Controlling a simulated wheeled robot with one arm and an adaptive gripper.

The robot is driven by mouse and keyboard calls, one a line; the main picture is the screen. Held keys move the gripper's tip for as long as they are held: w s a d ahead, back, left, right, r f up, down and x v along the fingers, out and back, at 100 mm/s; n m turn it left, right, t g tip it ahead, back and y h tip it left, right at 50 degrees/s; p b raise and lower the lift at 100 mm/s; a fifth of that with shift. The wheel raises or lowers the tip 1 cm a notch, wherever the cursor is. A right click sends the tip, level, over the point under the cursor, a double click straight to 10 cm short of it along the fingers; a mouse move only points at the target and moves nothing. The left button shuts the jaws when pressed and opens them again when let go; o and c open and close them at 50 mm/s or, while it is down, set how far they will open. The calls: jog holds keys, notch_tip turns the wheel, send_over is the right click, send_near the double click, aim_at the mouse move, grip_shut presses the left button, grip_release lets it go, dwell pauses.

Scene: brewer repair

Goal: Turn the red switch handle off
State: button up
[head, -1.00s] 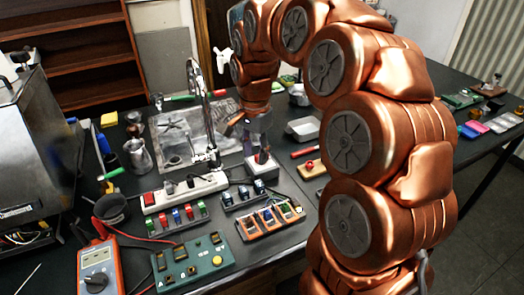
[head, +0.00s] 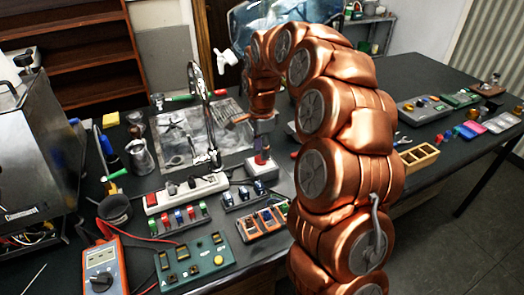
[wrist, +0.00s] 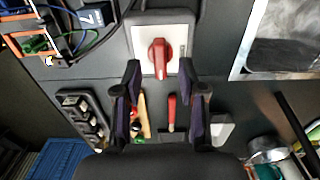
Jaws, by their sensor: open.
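The red switch handle (wrist: 158,58) stands on a white plate (wrist: 177,42) set in a grey switch box. In the wrist view it points up and down the picture. In the head view the handle (head: 261,159) shows small, directly below my gripper (head: 262,142). In the wrist view my gripper (wrist: 159,72) is open and empty, with one dark fingertip on each side of the handle's lower end. Gaps show between the handle and both fingers. I cannot tell the height of the fingertips above the plate.
A white power strip (head: 187,193) and a block of small switches (head: 245,197) lie left of the switch box. A faucet-like metal pipe (head: 203,110) stands behind them. A red-handled tool (wrist: 172,110) lies below the box in the wrist view. A wooden tray (head: 418,158) sits to the right.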

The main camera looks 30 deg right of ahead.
jog(key=shift+f+p, duration=0.35)
jog(key=shift+f, duration=0.95)
grip_shut()
